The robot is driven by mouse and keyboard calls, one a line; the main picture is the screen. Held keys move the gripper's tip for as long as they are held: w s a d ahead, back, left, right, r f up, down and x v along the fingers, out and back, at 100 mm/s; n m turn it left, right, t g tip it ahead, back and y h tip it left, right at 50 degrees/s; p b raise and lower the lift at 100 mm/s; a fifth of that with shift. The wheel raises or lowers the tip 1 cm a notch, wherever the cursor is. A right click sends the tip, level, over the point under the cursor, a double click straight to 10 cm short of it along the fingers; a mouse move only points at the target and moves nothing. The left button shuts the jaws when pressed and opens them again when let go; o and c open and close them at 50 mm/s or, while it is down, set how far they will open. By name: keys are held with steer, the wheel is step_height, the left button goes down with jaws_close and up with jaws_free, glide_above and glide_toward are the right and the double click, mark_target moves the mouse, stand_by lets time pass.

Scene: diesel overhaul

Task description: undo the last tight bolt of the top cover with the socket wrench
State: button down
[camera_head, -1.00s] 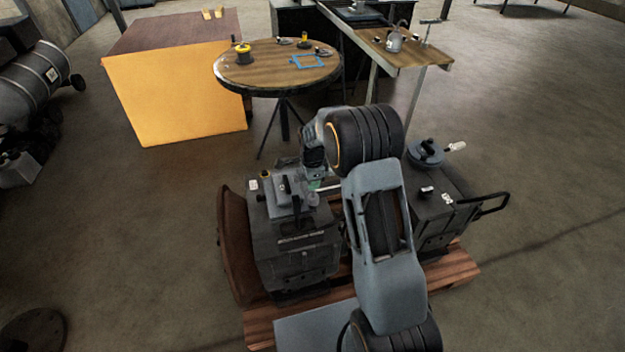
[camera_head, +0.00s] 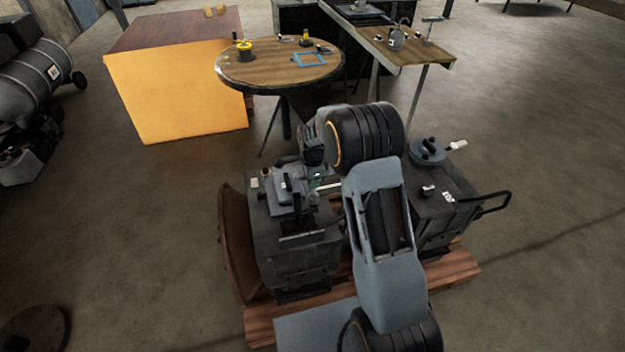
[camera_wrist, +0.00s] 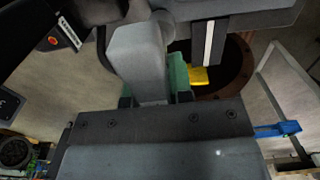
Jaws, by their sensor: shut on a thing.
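The grey top cover (camera_head: 285,187) sits on the dark engine block (camera_head: 290,240), left of my arm in the head view. My gripper (camera_wrist: 155,98) is low at the right side of the cover, its fingers largely hidden by my wrist in the head view. The rest of the wrench is hard to make out. The tight bolt and the socket's seat on it are hidden, so I cannot tell whether they touch.
The engine stands on a wooden pallet (camera_head: 462,268). A second dark unit with a handle (camera_head: 440,205) stands right of my arm. A round table (camera_head: 270,75) with small parts, a yellow-orange box (camera_head: 180,95) and a bench (camera_head: 385,45) stand behind. Open floor lies on both sides.

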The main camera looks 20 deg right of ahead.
steer(key=shift+f+b, duration=0.55)
steer(key=shift+f, duration=0.35)
steer(key=shift+r, duration=0.15)
steer(key=n, duration=0.3)
steer(key=shift+n, duration=0.4)
steer(key=n, duration=0.5)
steer(key=shift+d, duration=0.1)
steer(key=n, duration=0.5)
steer(key=shift+d+r, duration=0.1)
steer(key=n, duration=0.6)
steer(key=shift+d+n, duration=0.1)
steer(key=shift+n, duration=0.2)
steer(key=n, duration=0.8)
steer(key=shift+d+r, duration=0.1)
steer(key=n, duration=0.4)
steer(key=shift+n, duration=0.4)
